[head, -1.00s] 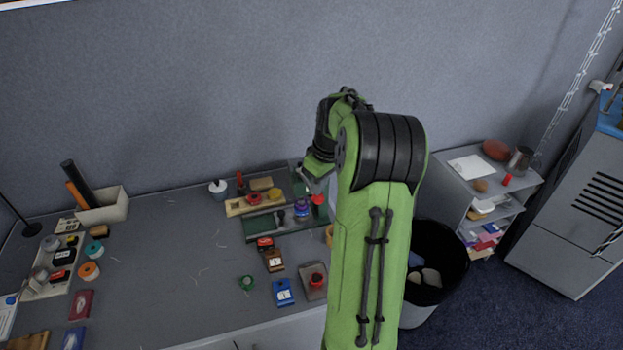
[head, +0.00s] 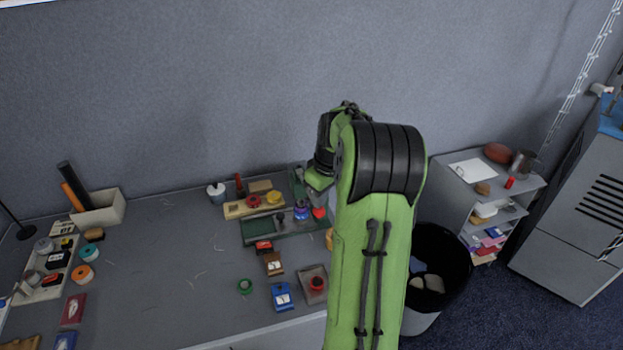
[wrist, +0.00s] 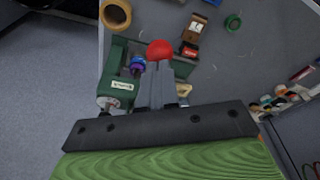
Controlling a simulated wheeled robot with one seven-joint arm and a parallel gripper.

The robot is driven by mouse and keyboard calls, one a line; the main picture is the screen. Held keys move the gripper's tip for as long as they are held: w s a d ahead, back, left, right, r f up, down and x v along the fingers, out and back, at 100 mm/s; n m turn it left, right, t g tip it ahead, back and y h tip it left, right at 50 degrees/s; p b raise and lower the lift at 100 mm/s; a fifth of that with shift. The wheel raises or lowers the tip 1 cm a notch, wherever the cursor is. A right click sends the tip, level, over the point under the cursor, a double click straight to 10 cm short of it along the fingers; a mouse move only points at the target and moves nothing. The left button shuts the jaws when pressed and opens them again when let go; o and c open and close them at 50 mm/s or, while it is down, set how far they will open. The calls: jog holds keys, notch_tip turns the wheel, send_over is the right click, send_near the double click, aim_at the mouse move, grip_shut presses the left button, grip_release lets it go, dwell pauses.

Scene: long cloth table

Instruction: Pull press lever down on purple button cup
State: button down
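The press is a green stand in the wrist view (wrist: 115,85), with a small white label on its side. In the head view its green base (head: 285,227) lies near the back of the table. The purple button cup (wrist: 138,64) sits in the press, and it also shows in the head view (head: 302,211). The lever's round red knob (wrist: 159,50) is just beyond my gripper (wrist: 160,70). The knob also shows in the head view (head: 319,213), beside the cup. My grey fingers look close together, at the lever. My arm hides them in the head view.
A wooden tray (head: 236,211) with red and yellow round pieces stands behind the press. A black bin (head: 440,262) stands right of the table.

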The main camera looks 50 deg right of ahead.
aim_at(320, 210)
jog(key=shift+f+b, duration=0.9)
jog(key=shift+f, duration=0.6)
jog(key=shift+w+f+b, duration=0.1)
jog(key=shift+f+b, duration=1)
jog(key=shift+f, duration=0.5)
notch_tip(320, 210, up, 15)
jog(key=w+p, duration=0.1)
jog(key=p, duration=1.3)
jog(key=shift+w+d, duration=0.3)
jog(key=shift+d, duration=0.15)
